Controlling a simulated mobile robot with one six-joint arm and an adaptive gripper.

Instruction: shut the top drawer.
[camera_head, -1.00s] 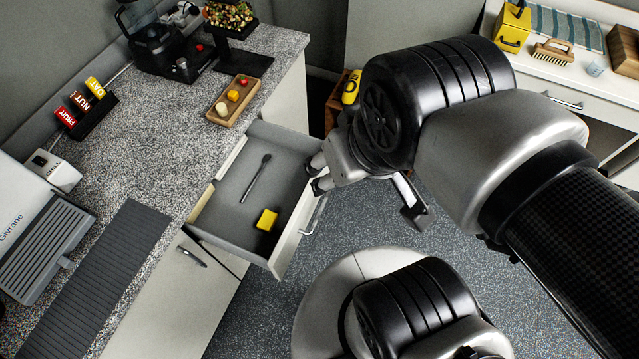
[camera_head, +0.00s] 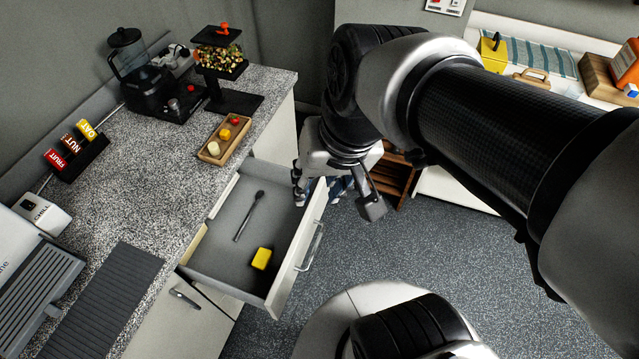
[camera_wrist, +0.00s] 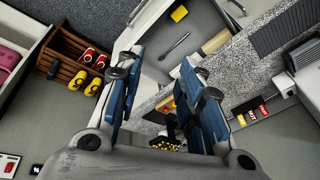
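The top drawer (camera_head: 216,266) stands pulled out from the speckled counter unit. Its pale front carries a bar handle (camera_head: 310,246). Inside lie a dark spoon-like utensil (camera_head: 248,217) and a yellow block (camera_head: 261,258); both also show in the wrist view, the utensil (camera_wrist: 174,45) and the block (camera_wrist: 179,13). My gripper (camera_head: 320,190) points down at the far end of the drawer front. In the wrist view its blue-padded fingers (camera_wrist: 160,66) are spread apart, with the drawer's pale front edge seen between them. I cannot tell whether they touch it.
The counter (camera_head: 150,170) holds a wooden tray (camera_head: 237,128) with small items, a blender, a dispenser and labelled boxes (camera_head: 74,150). A wooden rack (camera_head: 397,175) with shoes stands beyond my gripper. Open floor (camera_head: 400,262) lies in front of the drawer.

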